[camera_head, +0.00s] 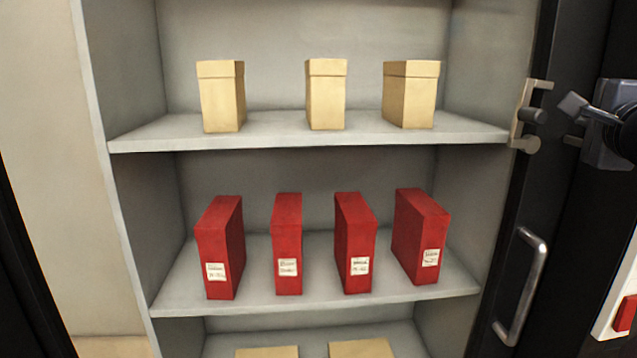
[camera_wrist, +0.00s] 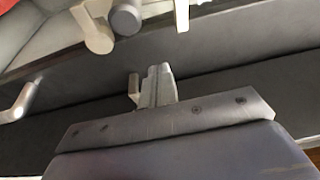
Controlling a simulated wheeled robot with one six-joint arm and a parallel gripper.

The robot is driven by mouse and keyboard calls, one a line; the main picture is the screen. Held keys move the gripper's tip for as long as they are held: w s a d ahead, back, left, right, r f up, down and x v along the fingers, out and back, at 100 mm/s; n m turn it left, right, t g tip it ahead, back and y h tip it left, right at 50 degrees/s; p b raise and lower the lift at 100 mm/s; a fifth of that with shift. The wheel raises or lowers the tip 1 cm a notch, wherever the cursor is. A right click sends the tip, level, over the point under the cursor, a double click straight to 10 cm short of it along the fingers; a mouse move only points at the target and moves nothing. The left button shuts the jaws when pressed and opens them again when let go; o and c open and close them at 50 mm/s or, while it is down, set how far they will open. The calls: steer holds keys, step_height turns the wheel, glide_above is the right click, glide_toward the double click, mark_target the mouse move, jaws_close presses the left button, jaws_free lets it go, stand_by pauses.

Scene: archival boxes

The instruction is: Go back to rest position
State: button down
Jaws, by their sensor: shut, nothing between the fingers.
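My gripper (camera_wrist: 157,72) points up from the bottom of the wrist view, its fingers together with nothing between them. In the head view my gripper (camera_head: 573,104) reaches in from the right edge, in front of the dark door. It is to the right of the door latch (camera_head: 529,116) and appears apart from it. The latch also shows at the top of the wrist view (camera_wrist: 95,28).
Four-sided red boxes (camera_head: 288,240) stand in a row on the middle shelf (camera_head: 330,297). Three tan boxes (camera_head: 326,95) stand on the upper shelf (camera_head: 270,134). A metal door handle (camera_head: 523,285) sticks out at lower right. A white panel with a red switch (camera_head: 625,313) is at the right edge.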

steer(key=shift+d+f+m+g+y+p, duration=0.35)
steer(key=shift+d+f+m+p, duration=0.25)
steer(key=shift+m+p, duration=0.95)
steer(key=shift+d+f+m+g+y+p, duration=0.35)
steer(key=shift+d+f+m+p, duration=0.4)
steer(key=shift+p, duration=1.35)
steer(key=shift+d+f+m+g+y+p, duration=0.3)
steer(key=shift+d+f+m+g+p, duration=0.15)
steer(key=shift+m+p, duration=1.15)
